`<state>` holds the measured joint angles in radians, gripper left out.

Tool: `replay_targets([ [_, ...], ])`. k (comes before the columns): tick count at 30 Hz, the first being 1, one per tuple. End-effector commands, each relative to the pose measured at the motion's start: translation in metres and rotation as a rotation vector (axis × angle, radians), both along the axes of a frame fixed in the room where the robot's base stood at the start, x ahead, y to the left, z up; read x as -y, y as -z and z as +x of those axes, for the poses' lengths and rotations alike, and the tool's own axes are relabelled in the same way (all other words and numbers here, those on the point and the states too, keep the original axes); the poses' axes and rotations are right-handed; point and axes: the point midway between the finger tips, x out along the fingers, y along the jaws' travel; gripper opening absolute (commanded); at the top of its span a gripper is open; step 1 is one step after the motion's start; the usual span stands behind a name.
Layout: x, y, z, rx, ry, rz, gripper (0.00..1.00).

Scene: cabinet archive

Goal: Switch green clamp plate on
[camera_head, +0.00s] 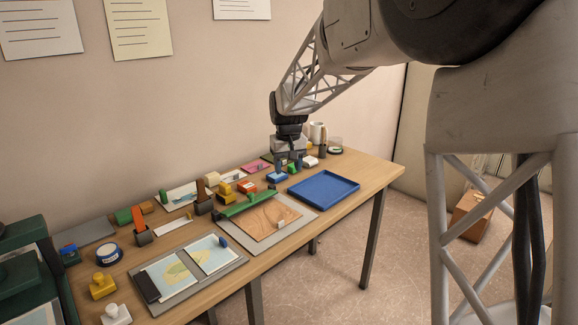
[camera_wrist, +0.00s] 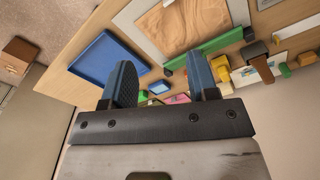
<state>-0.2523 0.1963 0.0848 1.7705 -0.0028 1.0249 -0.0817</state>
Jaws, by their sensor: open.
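A long green clamp plate (camera_head: 248,204) lies along the back-left edge of a brown wood-grain sheet (camera_head: 264,222) on a light grey board (camera_head: 294,226). In the wrist view the green clamp plate (camera_wrist: 225,42) shows beyond my right-hand finger, which overlaps part of its outline. The brown sheet (camera_wrist: 185,22) shows above it. My gripper (camera_head: 290,161) is over the back of the table, behind and to the right of the plate. Its two blue fingers (camera_wrist: 162,82) are apart, with nothing held between them. Whether the plate is pressed down or raised is unclear.
A blue tray (camera_head: 323,187) lies right of the board. Small coloured stamps and blocks, including a yellow one (camera_head: 226,192) and a red-orange one (camera_head: 247,187), crowd the space behind the plate. Another grey board with a map (camera_head: 187,268) lies front left. A mug (camera_head: 317,131) stands at the back right.

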Motion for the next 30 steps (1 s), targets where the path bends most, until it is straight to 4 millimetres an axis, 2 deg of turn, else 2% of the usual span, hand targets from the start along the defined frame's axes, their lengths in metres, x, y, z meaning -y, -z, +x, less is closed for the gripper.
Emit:
replay_targets([
  [20,0.002,0.0,-0.004,-0.001,-0.007,0.011,0.54],
  [25,-0.006,0.009,0.003,-0.003,-0.061,0.058,0.54],
  [30,-0.022,0.027,0.015,0.005,-0.163,0.154,0.54],
])
